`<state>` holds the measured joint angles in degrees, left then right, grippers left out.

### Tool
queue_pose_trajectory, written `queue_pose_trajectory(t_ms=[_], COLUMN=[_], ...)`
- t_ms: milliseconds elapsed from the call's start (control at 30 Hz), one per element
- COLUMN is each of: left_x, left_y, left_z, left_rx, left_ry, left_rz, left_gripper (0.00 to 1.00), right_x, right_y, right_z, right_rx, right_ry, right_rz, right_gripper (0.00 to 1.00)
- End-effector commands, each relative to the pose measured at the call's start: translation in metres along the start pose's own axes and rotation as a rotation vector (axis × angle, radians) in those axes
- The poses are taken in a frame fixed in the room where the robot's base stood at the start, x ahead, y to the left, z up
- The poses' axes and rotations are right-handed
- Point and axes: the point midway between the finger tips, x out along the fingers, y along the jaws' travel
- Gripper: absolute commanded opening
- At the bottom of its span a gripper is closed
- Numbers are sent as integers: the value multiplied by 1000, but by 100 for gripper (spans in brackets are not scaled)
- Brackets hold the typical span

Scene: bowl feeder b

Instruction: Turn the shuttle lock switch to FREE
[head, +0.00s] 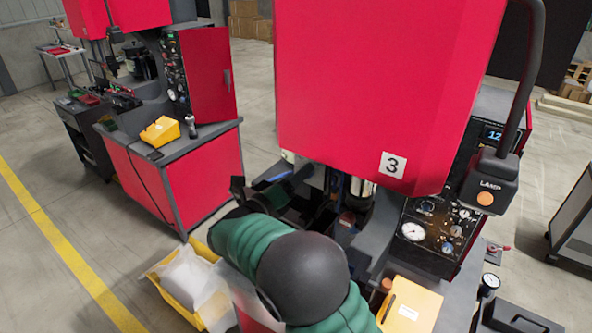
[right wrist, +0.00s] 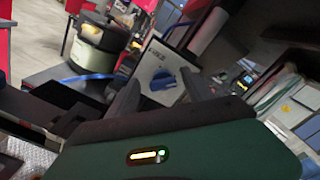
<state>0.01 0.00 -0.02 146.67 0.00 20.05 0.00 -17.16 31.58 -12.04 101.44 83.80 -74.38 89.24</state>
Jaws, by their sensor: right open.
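I cannot make out the shuttle lock switch or a FREE mark for certain in either view. In the right wrist view, a pale panel (right wrist: 152,62) with small dark lettering and a blue part stands beyond my fingers; whether it belongs to the switch I cannot tell. My right gripper (head: 268,186) is at the lower left front of the red press marked 3 (head: 365,85), with my green and black arm hiding much of what lies beneath. In the right wrist view, its dark fingers (right wrist: 163,92) are apart with nothing seen held between them. My left gripper is not in view.
A gauge panel (head: 432,233) and a black lamp-labelled box (head: 489,183) stand right of the press. A yellow-orange box (head: 409,304) is at front right. A yellow bin (head: 183,290) with white bags sits at lower left. Open floor lies left.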

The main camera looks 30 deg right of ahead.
Motion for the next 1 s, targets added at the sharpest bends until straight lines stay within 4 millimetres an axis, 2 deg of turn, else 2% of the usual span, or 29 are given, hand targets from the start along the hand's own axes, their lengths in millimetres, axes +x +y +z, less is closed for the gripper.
queue_pose_trajectory(t_ms=[267,700,1000], left_x=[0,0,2], left_y=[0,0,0], left_z=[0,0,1], left_rx=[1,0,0], left_ry=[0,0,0], left_rz=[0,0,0], left_gripper=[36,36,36], right_x=[2,1,0], right_y=[0,2,3], right_z=[-1,0,0], right_rx=[0,-1,-26], right_ry=[0,-2,-3], right_rz=[0,3,5], right_gripper=[58,1,0])
